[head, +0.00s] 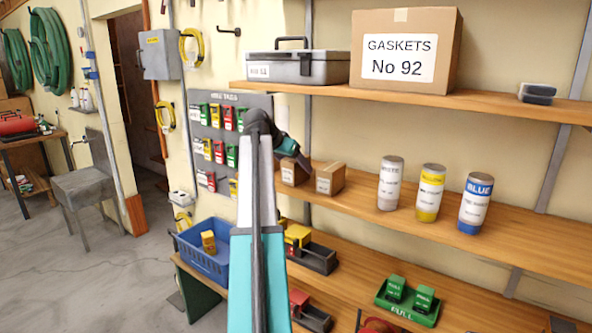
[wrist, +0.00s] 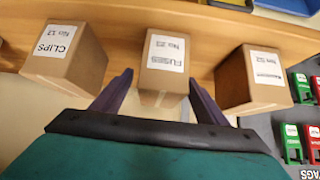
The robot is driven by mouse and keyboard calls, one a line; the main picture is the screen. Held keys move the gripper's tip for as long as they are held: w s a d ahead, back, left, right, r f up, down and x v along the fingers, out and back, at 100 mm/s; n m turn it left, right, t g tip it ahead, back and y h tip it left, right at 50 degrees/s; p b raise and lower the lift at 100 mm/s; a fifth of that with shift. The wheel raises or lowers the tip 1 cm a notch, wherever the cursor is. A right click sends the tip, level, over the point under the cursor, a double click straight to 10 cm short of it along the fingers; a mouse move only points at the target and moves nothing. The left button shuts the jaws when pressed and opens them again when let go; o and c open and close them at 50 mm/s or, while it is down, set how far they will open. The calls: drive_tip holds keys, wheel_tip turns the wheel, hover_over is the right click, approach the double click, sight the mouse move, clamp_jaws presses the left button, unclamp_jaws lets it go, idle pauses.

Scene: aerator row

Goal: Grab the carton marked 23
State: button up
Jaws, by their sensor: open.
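The carton (wrist: 165,78) between my finger lines in the wrist view has an upside-down label that reads FUSES and appears to read No 23; the last digit is blurred. It stands on a wooden shelf, between a carton marked CLIPS (wrist: 68,62) and another carton (wrist: 250,82) with a hard-to-read label. My gripper (wrist: 160,88) is open, its dark fingers on either side of the FUSES carton's near part in the picture; contact cannot be told. In the head view my gripper (head: 297,158) is beside two small cartons, a left one (head: 290,175) partly covered and a right one (head: 330,179).
White, yellow and blue canisters (head: 431,193) stand to the right on the same shelf. A large gaskets box (head: 408,22) and a grey case (head: 270,68) sit on the shelf above. A tag board (head: 228,148) hangs left of the cartons. A blue basket (head: 190,243) is lower left.

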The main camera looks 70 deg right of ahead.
sight(301, 168)
drive_tip(key=shift+s+d+f+p, duration=0.15)
drive_tip(key=shift+d+f+p, duration=0.2)
drive_tip(key=shift+d+p, duration=0.3)
drive_tip(key=shift+p+x, duration=0.35)
drive_tip(key=shift+x, duration=1.2)
drive_tip(key=c, duration=1.4)
